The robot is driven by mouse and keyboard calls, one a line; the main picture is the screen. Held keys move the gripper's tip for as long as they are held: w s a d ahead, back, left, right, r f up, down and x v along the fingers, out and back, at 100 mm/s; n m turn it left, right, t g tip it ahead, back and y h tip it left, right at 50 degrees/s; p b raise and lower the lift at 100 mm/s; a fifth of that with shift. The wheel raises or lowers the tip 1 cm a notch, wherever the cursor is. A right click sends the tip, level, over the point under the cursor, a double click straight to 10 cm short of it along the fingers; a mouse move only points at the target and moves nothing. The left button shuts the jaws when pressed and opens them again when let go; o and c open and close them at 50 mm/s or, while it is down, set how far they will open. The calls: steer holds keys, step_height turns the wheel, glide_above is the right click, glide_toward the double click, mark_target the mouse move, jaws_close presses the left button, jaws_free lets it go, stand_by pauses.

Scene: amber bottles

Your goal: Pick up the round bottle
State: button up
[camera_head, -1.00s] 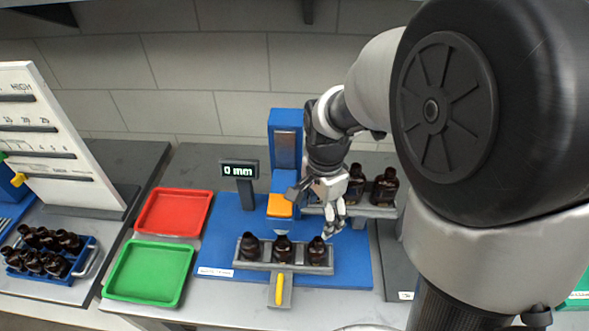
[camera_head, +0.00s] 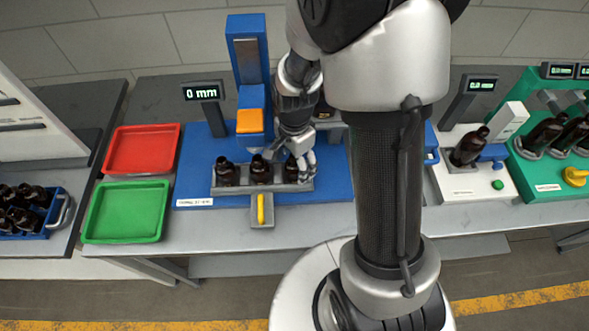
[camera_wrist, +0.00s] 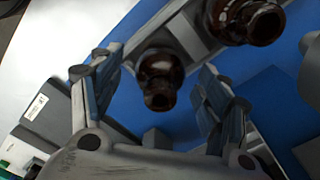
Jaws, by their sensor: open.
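Three dark amber bottles stand upright in a grey holder (camera_head: 222,189) on the blue station: a left one (camera_head: 226,173), a middle one (camera_head: 260,171) and a right one (camera_head: 291,172). I cannot tell which is the round bottle. My gripper (camera_head: 303,160) is at the right bottle, partly covering it in the head view. In the wrist view, my gripper (camera_wrist: 160,100) is open, with one bottle (camera_wrist: 160,75) seen between and beyond its fingers. It does not appear gripped. A second bottle (camera_wrist: 250,20) shows at the upper right.
Behind the holder stands a blue column (camera_head: 248,65) with an orange block (camera_head: 250,121). A red tray (camera_head: 142,148) and a green tray (camera_head: 126,210) are empty on the left. A blue crate (camera_head: 62,212) holds several bottles. More bottle stations stand at right.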

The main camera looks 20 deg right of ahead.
step_height(320, 180, down, 2)
steer(key=shift+f, duration=0.1)
steer(key=c, duration=1.2)
